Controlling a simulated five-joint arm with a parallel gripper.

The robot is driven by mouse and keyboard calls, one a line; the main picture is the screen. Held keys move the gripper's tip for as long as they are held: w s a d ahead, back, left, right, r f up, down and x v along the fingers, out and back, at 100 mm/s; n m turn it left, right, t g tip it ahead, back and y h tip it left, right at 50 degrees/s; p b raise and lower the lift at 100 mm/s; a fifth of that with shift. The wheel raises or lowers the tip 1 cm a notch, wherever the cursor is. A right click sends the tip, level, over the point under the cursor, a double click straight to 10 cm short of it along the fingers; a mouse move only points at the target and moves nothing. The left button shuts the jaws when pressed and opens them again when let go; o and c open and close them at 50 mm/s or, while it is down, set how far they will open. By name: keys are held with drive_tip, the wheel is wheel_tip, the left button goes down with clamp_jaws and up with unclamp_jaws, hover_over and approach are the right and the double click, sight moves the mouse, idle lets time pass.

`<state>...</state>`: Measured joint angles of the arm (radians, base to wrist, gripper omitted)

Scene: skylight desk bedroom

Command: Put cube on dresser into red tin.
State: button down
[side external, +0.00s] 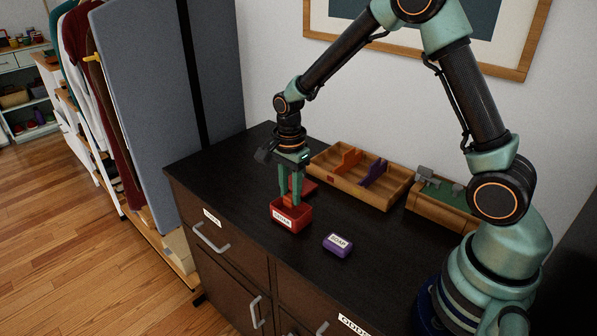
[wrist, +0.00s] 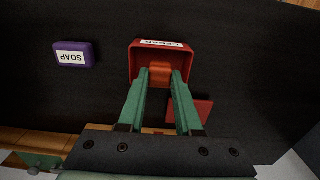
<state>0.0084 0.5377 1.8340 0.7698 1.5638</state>
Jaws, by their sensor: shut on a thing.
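The red tin (side external: 283,221) stands open on the dark dresser top, with a white label on its front; it also shows in the wrist view (wrist: 135,62). My gripper (side external: 290,197) points down over the tin, its green fingertips at or inside the opening. In the wrist view my gripper (wrist: 160,78) is shut on an orange cube (wrist: 160,72), which lies within the tin's outline. Whether the cube touches the tin's floor cannot be told. In the side view the cube is mostly hidden by the fingers and the tin wall.
A purple soap box (side external: 338,244) lies to the right of the tin. A flat red piece (side external: 310,187) lies just behind the tin. A wooden divided tray (side external: 388,198) and another wooden box (side external: 440,205) stand at the back. The dresser's front left top is clear.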

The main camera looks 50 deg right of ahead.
sight(291, 195)
drive_tip(key=shift+f, duration=1.95)
drive_tip(key=shift+f, duration=0.2)
drive_tip(key=c, duration=0.6)
unclamp_jaws()
drive_tip(key=shift+r, duration=0.1)
